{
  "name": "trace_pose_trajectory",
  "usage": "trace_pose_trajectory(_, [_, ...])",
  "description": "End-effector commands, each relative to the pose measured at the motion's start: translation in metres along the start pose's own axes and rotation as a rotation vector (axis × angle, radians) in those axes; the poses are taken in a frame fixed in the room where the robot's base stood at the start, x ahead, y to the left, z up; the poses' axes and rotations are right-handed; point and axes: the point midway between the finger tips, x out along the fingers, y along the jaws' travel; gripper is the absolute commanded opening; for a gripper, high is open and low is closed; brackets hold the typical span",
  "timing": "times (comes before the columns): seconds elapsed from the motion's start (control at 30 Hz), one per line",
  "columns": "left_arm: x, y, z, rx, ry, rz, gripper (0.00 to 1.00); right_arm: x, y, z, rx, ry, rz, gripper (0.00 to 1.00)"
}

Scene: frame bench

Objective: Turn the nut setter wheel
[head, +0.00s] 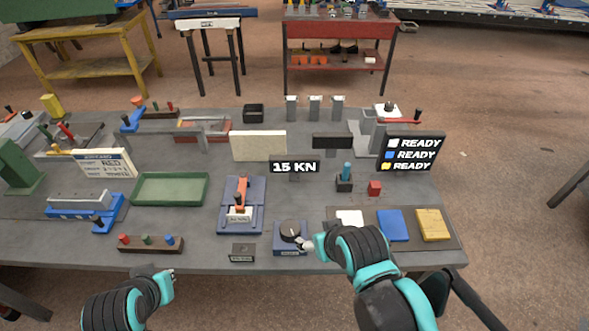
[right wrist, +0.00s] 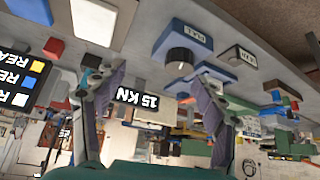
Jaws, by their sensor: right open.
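The wheel appears as a dark round knob (head: 291,230) with a pale pointer mark, on a small blue base (head: 290,251) at the bench's front edge. In the right wrist view the knob (right wrist: 179,58) sits on its blue block beside a white label too small to read surely. My right gripper (head: 305,243) is just right of the knob in the head view. In the right wrist view the right gripper (right wrist: 158,72) is open and empty, with the knob ahead between its fingers. My left gripper (head: 167,276) hangs before the front edge, away from the wheel; its jaws are unclear.
A small dark labelled block (head: 242,253) stands left of the wheel, and a blue fixture with an orange lever (head: 241,190) behind it. White, blue (head: 393,226) and yellow pads lie to the right. A "15 KN" sign (head: 294,167) and a READY board (head: 410,153) stand behind.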

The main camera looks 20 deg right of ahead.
Motion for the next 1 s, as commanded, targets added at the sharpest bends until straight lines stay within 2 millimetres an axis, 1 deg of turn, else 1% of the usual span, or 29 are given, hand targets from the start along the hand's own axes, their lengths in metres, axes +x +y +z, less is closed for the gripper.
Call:
trace_pose_trajectory(0.07, [-0.001,0.000,-0.001,0.000,0.000,0.000,0.00,-0.001,-0.001,-0.002,-0.010,-0.007,-0.001,0.71])
trace_pose_trajectory(0.17, [-0.007,0.000,-0.005,0.000,0.000,0.000,0.00,-0.002,-0.003,-0.011,-0.057,-0.042,-0.006,0.71])
trace_pose_trajectory(0.33, [-0.026,0.000,-0.019,0.000,0.000,0.000,0.00,0.000,-0.012,-0.041,-0.238,-0.175,-0.036,0.71])
trace_pose_trajectory(0.47, [-0.041,0.000,-0.029,0.000,0.000,0.000,0.00,0.011,-0.022,-0.060,-0.409,-0.296,-0.081,0.71])
trace_pose_trajectory(0.6, [-0.055,0.000,-0.040,0.000,0.000,0.000,0.00,0.030,-0.033,-0.073,-0.585,-0.418,-0.145,0.71])
trace_pose_trajectory(0.8, [-0.068,0.000,-0.049,0.000,0.000,0.000,0.00,0.056,-0.045,-0.078,-0.764,-0.540,-0.230,0.71])
trace_pose_trajectory(1.0, [-0.070,0.000,-0.050,0.000,0.000,0.000,0.00,0.069,-0.049,-0.074,-0.827,-0.582,-0.265,0.71])
